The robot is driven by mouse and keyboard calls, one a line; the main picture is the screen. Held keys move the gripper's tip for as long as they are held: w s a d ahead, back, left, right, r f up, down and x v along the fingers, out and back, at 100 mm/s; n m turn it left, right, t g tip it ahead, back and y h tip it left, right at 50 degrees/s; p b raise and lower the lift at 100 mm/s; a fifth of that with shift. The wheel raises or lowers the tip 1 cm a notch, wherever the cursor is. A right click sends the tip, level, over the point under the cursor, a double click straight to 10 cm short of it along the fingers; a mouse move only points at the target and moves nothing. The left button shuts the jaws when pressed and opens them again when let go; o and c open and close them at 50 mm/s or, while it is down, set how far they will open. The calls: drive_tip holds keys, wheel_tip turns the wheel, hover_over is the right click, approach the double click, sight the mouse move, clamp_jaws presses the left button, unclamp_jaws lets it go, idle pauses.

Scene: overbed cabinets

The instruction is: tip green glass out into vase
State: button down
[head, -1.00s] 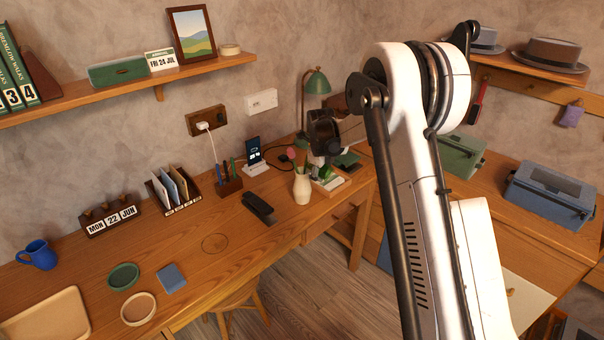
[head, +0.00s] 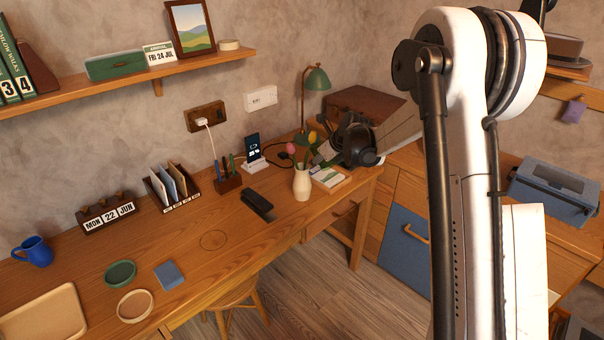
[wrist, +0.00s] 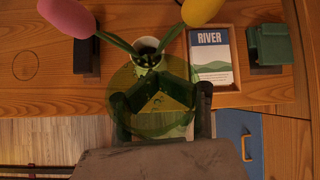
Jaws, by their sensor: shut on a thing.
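The cream vase (head: 302,185) stands upright on the desk near its right end. It holds a pink tulip (wrist: 68,16) and a yellow tulip (wrist: 203,10). In the wrist view the vase rim (wrist: 145,50) shows beyond the glass. My gripper (wrist: 160,100) is shut on the see-through green glass (wrist: 150,122), with a dark finger on each side. An olive-yellow patch shows through the glass; I cannot tell what it is. In the head view my gripper (head: 335,148) is just right of the vase, above desk height, and the glass is hard to make out among the green leaves.
A phone on a stand (head: 253,152), a pen holder (head: 228,182) and a dark stapler-like object (head: 258,205) are to the left. A green lamp (head: 317,80) stands behind.

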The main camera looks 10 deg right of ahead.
wheel_tip(320, 180, down, 8)
drive_tip(key=d+t+y+b, duration=0.1)
drive_tip(key=t+y+b, duration=0.2)
drive_tip(key=b, duration=0.9)
drive_tip(key=shift+s+d+t+y+b, duration=0.15)
drive_tip(key=shift+s+t+y+b, duration=0.25)
drive_tip(key=shift+t, duration=0.2)
drive_tip(key=shift+m, duration=0.3)
